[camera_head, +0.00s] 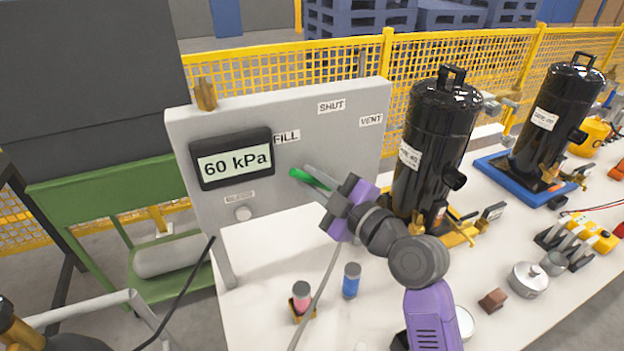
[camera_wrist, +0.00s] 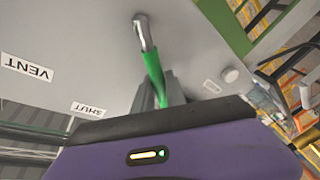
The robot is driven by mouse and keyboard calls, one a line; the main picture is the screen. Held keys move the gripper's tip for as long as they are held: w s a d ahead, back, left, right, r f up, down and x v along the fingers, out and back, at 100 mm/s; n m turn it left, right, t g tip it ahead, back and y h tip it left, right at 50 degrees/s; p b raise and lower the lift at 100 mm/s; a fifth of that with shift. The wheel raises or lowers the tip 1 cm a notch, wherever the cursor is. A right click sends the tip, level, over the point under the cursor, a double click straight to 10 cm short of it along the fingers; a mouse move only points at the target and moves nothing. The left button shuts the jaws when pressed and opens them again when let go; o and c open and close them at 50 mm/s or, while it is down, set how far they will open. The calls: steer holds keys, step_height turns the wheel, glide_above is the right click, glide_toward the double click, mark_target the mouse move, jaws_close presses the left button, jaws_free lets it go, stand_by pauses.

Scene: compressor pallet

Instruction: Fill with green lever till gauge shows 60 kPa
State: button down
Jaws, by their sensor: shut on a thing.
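A grey panel (camera_head: 270,125) carries a black digital gauge (camera_head: 232,158) that reads 60 kPa. The panel has FILL, SHUT and VENT labels from left to right. The green lever (camera_head: 308,179) points to the left, toward the FILL side, at a slant. My gripper (camera_head: 322,190) is at the lever and shut on it. In the wrist view the green lever (camera_wrist: 153,72) runs from its metal pivot down between my fingers (camera_wrist: 162,97). The fingertips are partly hidden in the head view.
Two black tanks, one near (camera_head: 437,130) and one farther right (camera_head: 550,125), stand on the white table (camera_head: 270,260). A blue cylinder (camera_head: 351,280), a pink cylinder (camera_head: 301,297) and a lidded metal pot (camera_head: 528,280) are in front. A yellow fence (camera_head: 290,65) runs behind.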

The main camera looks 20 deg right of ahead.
steer(key=shift+d, duration=0.1)
stand_by(0.6)
steer(key=shift+d+r+m+t+b, duration=0.15)
steer(key=shift+d+m+t+b, duration=0.2)
steer(key=shift+m+b, duration=0.65)
steer(key=m+b, duration=0.1)
steer(key=d+r+m+t+b, duration=0.1)
steer(key=d+m+b, duration=0.1)
steer(key=m, duration=0.1)
steer(key=shift+d+r, duration=0.2)
steer(key=shift+r, duration=0.05)
steer(key=shift+d+r+m+t+h+b, duration=0.2)
steer(key=shift+d+m+t+h+b, duration=0.3)
steer(key=shift+m, duration=0.75)
steer(key=shift+d+r+m+t+h+b, duration=0.15)
steer(key=shift+d+m+b, duration=0.55)
steer(key=shift+m, duration=0.55)
steer(key=shift+d, duration=0.1)
steer(key=c, duration=1.4)
jaws_free()
steer(key=shift+r, duration=0.1)
steer(key=shift+o, duration=0.2)
